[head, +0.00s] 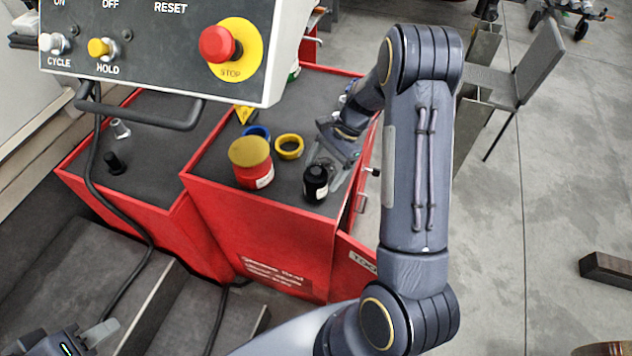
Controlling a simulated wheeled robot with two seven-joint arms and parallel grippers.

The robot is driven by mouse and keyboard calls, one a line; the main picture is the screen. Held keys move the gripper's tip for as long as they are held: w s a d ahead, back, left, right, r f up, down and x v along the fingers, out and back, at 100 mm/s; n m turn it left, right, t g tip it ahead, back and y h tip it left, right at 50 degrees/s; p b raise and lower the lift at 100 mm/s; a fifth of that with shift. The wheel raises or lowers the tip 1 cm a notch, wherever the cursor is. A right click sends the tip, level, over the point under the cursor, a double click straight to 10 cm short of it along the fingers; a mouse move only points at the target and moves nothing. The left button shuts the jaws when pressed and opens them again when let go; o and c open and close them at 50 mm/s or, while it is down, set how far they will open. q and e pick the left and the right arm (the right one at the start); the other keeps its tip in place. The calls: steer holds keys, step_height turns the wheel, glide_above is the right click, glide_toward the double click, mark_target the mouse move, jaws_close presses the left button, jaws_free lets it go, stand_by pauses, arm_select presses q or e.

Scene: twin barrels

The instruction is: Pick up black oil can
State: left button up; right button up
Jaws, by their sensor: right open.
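The black oil can (316,184) is a small dark cylinder with a narrower top. It stands upright near the front right corner of the red cabinet's dark top. My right gripper (325,168) comes in from the right, open, with its fingers right at the can. The can partly covers the fingers, so I cannot tell whether they touch it. My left gripper (98,336) shows only in part at the bottom left, low and far from the can; its jaw opening is unclear.
On the red cabinet (262,235), left of the can, stand a red can with a yellow lid (251,163), a yellow ring (289,147) and a blue ring (257,132). An open door is at the cabinet's right.

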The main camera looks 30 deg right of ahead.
mark_target(306, 197)
steer(key=shift+p+x, duration=0.55)
steer(key=shift+x, duration=1.75)
steer(key=shift+w, duration=0.2)
steer(key=c, duration=1.2)
steer(key=shift+c, duration=0.5)
steer(key=shift+r, duration=0.15)
